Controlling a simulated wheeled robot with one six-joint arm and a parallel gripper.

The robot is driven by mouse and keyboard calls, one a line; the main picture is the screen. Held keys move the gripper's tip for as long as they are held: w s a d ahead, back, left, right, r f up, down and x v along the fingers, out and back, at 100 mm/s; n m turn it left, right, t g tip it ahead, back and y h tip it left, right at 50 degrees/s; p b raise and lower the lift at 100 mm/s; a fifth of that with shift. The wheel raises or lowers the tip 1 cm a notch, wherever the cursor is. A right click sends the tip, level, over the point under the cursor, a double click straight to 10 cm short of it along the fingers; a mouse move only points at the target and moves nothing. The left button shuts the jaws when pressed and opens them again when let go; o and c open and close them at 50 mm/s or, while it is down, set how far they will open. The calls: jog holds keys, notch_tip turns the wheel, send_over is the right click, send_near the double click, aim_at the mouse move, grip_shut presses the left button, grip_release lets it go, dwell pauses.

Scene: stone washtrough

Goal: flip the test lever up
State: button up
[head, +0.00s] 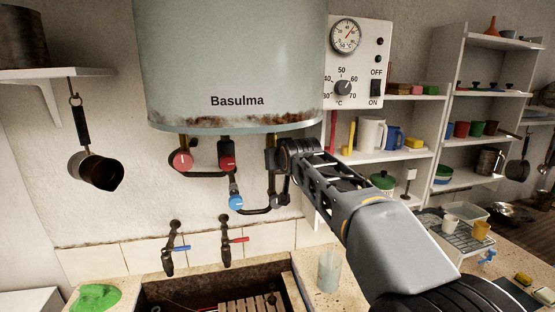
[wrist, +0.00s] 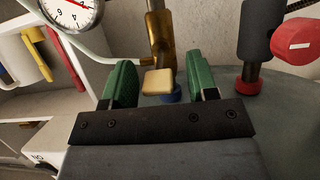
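A brass valve body (wrist: 162,35) shows in the wrist view, with a pale tan tab (wrist: 158,83) on it that looks like the test lever. The tab lies between the two green fingers of my gripper (wrist: 162,86), with a visible gap on each side. My gripper is open and holds nothing. In the head view my gripper (head: 284,160) is under the right part of the boiler (head: 237,60), at the rightmost pipe fitting (head: 270,160). My arm and gripper hide the lever there, so its tilt is unclear.
Left of my gripper are two red knobs (head: 181,161) (head: 227,164) and a blue knob (head: 236,202) on the pipes. A control box (head: 358,62) is at the right. Two wall taps (head: 173,249) (head: 229,243) stand over the stone trough below. A glass (head: 329,270) stands on the counter.

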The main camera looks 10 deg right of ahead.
jog(key=b+v, duration=0.4)
jog(key=v, duration=0.9)
jog(key=shift+s+r, duration=0.25)
jog(key=shift+s, duration=0.05)
jog(key=shift+c, duration=0.3)
